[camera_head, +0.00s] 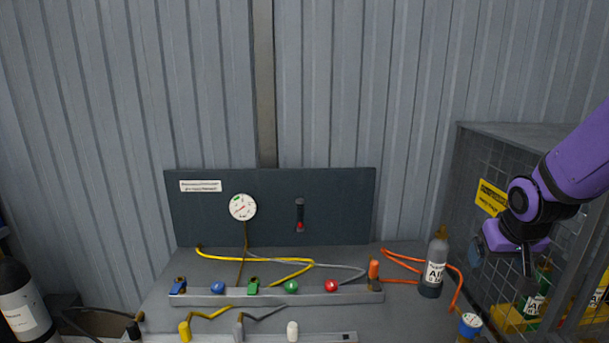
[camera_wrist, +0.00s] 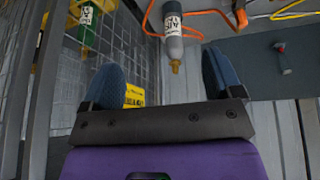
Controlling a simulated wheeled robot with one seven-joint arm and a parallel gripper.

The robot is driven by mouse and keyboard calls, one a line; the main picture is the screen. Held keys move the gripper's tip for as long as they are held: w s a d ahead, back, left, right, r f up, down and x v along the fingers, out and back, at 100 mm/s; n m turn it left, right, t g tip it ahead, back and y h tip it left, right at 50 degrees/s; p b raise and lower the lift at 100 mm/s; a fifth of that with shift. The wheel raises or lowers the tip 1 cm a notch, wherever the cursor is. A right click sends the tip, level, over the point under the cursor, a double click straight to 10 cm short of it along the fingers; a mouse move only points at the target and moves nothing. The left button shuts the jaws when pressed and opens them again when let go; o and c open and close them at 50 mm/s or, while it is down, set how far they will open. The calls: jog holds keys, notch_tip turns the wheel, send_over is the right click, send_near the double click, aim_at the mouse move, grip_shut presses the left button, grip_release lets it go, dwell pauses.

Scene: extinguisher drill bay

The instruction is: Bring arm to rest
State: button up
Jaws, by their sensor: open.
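My purple arm reaches in from the right in the head view, with my gripper (camera_head: 503,243) at its end in front of the mesh cage. In the wrist view my gripper (camera_wrist: 170,85) shows two blue fingertips spread wide, with nothing between them in their grasp. A grey bottle (camera_head: 434,268) with a white label stands on the bench left of my gripper, apart from it. In the wrist view the grey bottle (camera_wrist: 173,45) appears beyond the fingers.
A mesh cage (camera_head: 480,165) with a yellow sign (camera_head: 491,198) and green bottles (camera_head: 537,297) stands at the right. A dark panel (camera_head: 340,215) with a gauge (camera_head: 243,207) backs the bench. Orange hose (camera_head: 403,265) and yellow hose (camera_head: 250,261) lie there. A rail (camera_head: 310,297) carries coloured fittings.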

jog(key=s+a+r, duration=0.4)
jog(key=s+r, duration=0.3)
jog(key=s, duration=0.2)
jog(key=s+a+r+n+y, duration=0.1)
jog(key=s+a+r, duration=0.2)
jog(key=s+r, duration=0.5)
jog(key=shift+s+a+r+n, duration=0.3)
jog(key=shift+s+a, duration=0.1)
jog(key=shift+s, duration=0.5)
